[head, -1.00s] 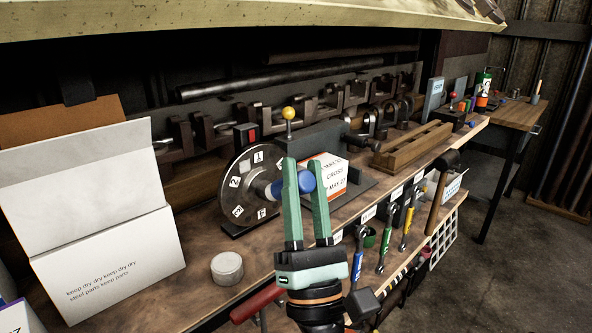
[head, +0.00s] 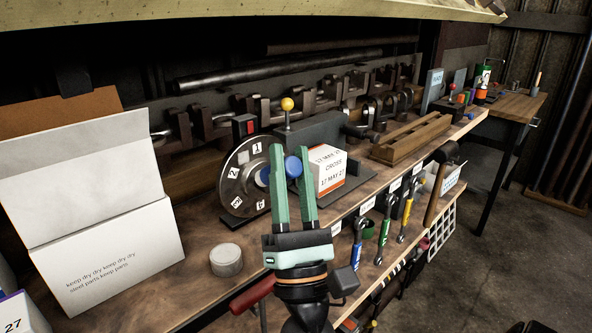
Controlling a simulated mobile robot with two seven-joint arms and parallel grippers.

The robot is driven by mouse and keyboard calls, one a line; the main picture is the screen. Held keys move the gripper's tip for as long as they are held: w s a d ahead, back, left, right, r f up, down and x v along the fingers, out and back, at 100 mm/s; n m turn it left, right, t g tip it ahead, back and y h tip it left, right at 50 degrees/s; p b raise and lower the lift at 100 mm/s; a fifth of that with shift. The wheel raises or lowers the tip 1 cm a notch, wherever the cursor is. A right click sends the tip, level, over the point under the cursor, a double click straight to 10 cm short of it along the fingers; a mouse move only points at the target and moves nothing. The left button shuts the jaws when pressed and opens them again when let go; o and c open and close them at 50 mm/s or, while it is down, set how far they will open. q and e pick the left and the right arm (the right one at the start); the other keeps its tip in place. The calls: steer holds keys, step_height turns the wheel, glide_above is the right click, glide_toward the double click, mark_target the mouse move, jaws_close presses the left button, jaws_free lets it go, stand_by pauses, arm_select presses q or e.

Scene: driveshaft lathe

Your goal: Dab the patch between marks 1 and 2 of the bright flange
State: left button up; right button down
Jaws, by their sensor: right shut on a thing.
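The round flange (head: 246,188) stands upright on the bench, a grey disc with white number tags around its face. Mark 1 (head: 257,148) is near the top and mark 2 (head: 234,172) is at the left. The patch between them (head: 242,158) shows bare. My right gripper (head: 290,153) stands in front of the flange's right side, shut on a blue round-ended tool (head: 293,167). Blue also shows left of the finger, in front of the flange's middle. The fingers hide part of both, so I cannot tell whether they touch. My left gripper is not in view.
A white and orange box (head: 327,172) stands right of the gripper. A yellow-knobbed post (head: 287,104) rises behind the flange. A round grey tin (head: 226,260) and a white carton (head: 105,255) are at the left. Tools hang along the bench's front edge.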

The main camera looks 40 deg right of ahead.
mark_target(264, 169)
steer(key=shift+w+a+b, duration=0.2)
steer(key=shift+w+b, duration=0.1)
steer(key=shift+w, duration=2.5)
steer(key=shift+w, duration=0.65)
steer(key=shift+b, duration=0.75)
